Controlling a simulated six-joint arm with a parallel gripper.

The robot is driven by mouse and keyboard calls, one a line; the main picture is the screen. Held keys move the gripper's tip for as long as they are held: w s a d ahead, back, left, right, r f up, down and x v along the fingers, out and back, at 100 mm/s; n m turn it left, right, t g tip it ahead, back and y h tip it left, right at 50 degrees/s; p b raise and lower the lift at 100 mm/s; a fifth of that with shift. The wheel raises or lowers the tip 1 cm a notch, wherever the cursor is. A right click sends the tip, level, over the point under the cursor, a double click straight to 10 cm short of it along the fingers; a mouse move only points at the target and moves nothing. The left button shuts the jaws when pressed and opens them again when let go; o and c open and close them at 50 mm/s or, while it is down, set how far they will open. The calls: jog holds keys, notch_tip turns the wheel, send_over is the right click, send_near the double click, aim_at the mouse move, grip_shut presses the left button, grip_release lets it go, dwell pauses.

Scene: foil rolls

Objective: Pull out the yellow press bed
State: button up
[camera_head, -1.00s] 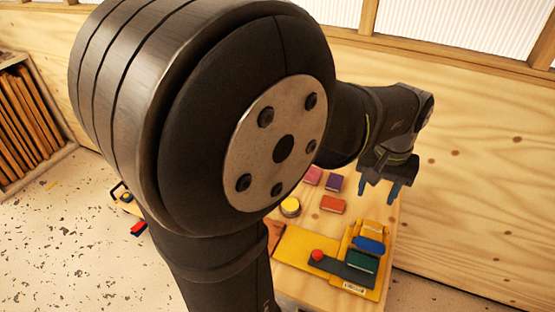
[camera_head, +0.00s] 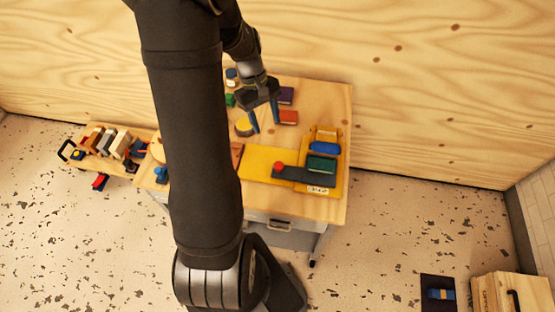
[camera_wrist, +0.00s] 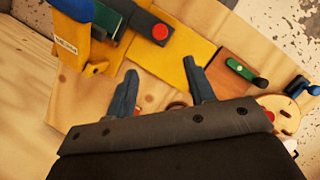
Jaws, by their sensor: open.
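The yellow press bed (camera_head: 258,163) is a flat plate on the wooden table, reaching left from the press. In the wrist view the yellow bed (camera_wrist: 178,68) shows beyond my fingertips. The press (camera_head: 322,148) has a dark green block, a blue part and a black lever (camera_head: 303,177) ending in a red knob (camera_head: 278,167). The red knob also shows in the wrist view (camera_wrist: 160,32). My gripper (camera_head: 266,122) is open, its blue fingers pointing down, behind the bed in the head view.
A red block (camera_head: 289,117) and a purple block (camera_head: 286,95) stand near my gripper, with a yellow round item (camera_head: 243,127) to its left. A brown plate with a green handle (camera_wrist: 238,68) adjoins the bed. A tool tray (camera_head: 100,155) stands left.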

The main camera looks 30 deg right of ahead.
aim_at(279, 164)
jog(key=x, duration=1.5)
jog(key=shift+f, duration=0.15)
grip_shut()
jog(key=w+a, duration=0.8)
grip_release()
